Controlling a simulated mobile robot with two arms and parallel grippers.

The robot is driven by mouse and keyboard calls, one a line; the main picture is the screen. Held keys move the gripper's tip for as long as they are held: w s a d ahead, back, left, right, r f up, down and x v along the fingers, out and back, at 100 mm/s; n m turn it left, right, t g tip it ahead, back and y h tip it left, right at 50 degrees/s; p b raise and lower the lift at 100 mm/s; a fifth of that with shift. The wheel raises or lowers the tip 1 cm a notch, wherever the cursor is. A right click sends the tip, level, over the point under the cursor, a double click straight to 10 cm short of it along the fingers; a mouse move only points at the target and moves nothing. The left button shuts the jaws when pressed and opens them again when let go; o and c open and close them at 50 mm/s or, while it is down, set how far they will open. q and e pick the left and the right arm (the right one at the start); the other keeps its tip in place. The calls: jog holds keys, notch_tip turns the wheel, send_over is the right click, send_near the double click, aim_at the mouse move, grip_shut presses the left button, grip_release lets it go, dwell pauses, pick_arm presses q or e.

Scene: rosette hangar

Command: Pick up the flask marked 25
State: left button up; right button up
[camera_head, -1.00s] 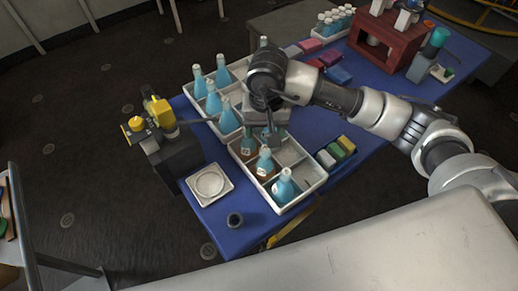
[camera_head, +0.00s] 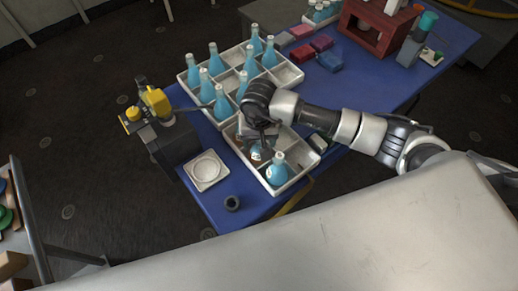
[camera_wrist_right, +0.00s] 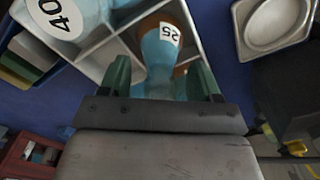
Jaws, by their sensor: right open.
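The flask marked 25 (camera_wrist_right: 160,45) is a blue flask with a white label in the right wrist view. It stands in a compartment of the near white crate (camera_head: 297,178). In the head view the flask (camera_head: 255,153) is partly hidden under my right gripper (camera_head: 262,138). In the right wrist view my right gripper (camera_wrist_right: 161,80) is open, its two green fingertips on either side of the flask's narrow neck. I cannot tell whether they touch it. A blue flask marked 40 (camera_wrist_right: 57,15) stands in a neighbouring compartment and also shows in the head view (camera_head: 277,172). My left gripper is not in view.
A second white crate (camera_head: 292,75) with several blue flasks lies just behind. A white square dish (camera_head: 207,170) and a small dark cup (camera_head: 232,203) are on the blue table. A yellow-and-black device (camera_head: 157,102) stands at the left edge.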

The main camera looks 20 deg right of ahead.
jog(key=c, duration=0.8)
jog(key=shift+r, duration=0.1)
jog(key=shift+c, duration=0.2)
